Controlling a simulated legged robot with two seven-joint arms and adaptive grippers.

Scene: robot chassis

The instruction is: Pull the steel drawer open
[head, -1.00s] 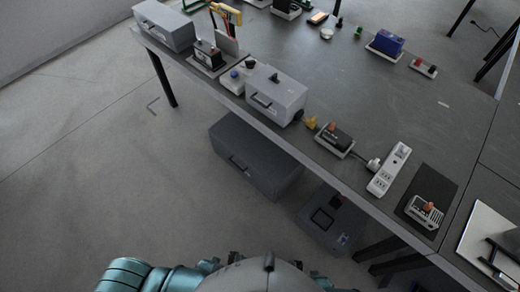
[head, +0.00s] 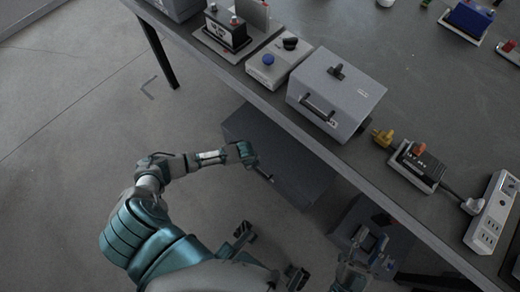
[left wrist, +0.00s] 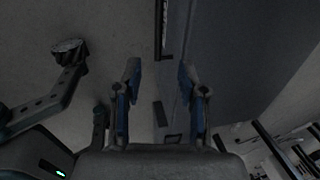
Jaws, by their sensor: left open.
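A grey steel drawer unit (head: 285,150) stands on the floor under the table, with a dark handle (head: 262,172) on its front. A lighter grey steel box (head: 335,92) with a black front handle (head: 318,109) sits on the table. My left gripper (head: 246,154) is close to the lower unit's handle; contact cannot be told. In the left wrist view its jaws (left wrist: 160,76) are open with nothing held, and a dark bar (left wrist: 161,28) shows beyond the tips, beside a dark grey face. My right gripper (head: 372,243) is low at right, its fingers apart and empty.
The table edge (head: 235,80) overhangs the lower unit. On top are a battery-like block (head: 227,32), a button box (head: 268,66), a black device (head: 418,163) and a power strip (head: 490,220). Another dark box is partly hidden behind my right gripper. The floor at left is clear.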

